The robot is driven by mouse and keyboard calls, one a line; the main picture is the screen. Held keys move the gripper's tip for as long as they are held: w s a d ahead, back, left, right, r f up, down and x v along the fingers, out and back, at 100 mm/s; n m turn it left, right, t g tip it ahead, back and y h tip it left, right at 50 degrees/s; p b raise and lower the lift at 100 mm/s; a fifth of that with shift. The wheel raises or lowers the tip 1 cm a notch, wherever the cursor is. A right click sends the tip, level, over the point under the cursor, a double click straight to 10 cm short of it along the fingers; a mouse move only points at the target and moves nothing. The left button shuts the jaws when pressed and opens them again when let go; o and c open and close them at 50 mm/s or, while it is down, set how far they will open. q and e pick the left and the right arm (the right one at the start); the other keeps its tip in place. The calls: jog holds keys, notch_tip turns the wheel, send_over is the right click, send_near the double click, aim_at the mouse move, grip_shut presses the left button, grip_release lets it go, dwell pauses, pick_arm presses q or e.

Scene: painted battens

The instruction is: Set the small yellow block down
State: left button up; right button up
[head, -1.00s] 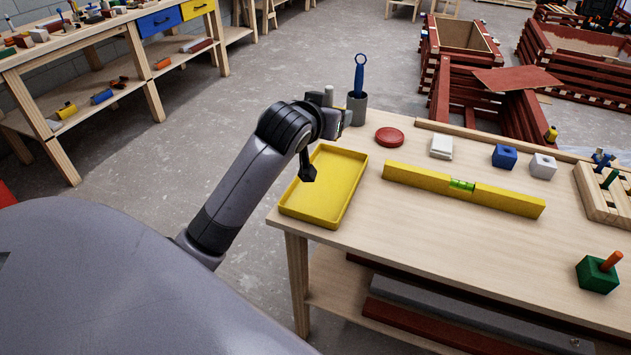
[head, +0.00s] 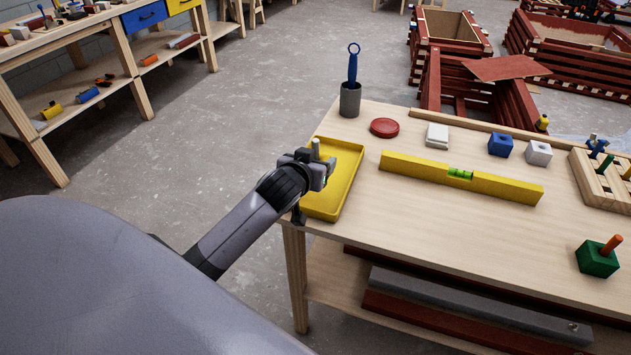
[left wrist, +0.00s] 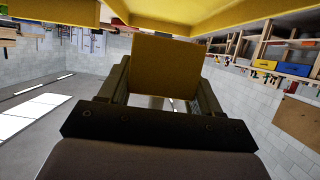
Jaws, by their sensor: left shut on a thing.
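My left gripper (head: 322,161) is over the left side of the yellow tray (head: 350,182) on the workbench in the head view. In the left wrist view, a small yellow block (left wrist: 165,67) sits between the fingers of my left gripper (left wrist: 163,88), which is shut on it. The block cannot be made out in the head view, where the gripper hides it. The yellow tray (left wrist: 200,14) spans the top of the left wrist view, close to the block; whether they touch cannot be told. My right gripper is not in view.
A grey cup (head: 350,99) with a blue-handled tool stands behind the tray. The bench's front middle (head: 450,230) is clear.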

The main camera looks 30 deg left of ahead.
pick_arm(q)
jog(key=shift+f+b, duration=0.35)
jog(key=shift+f, duration=2.35)
jog(key=shift+f, duration=0.2)
jog(key=o, duration=1.1)
jog(key=shift+c, duration=0.2)
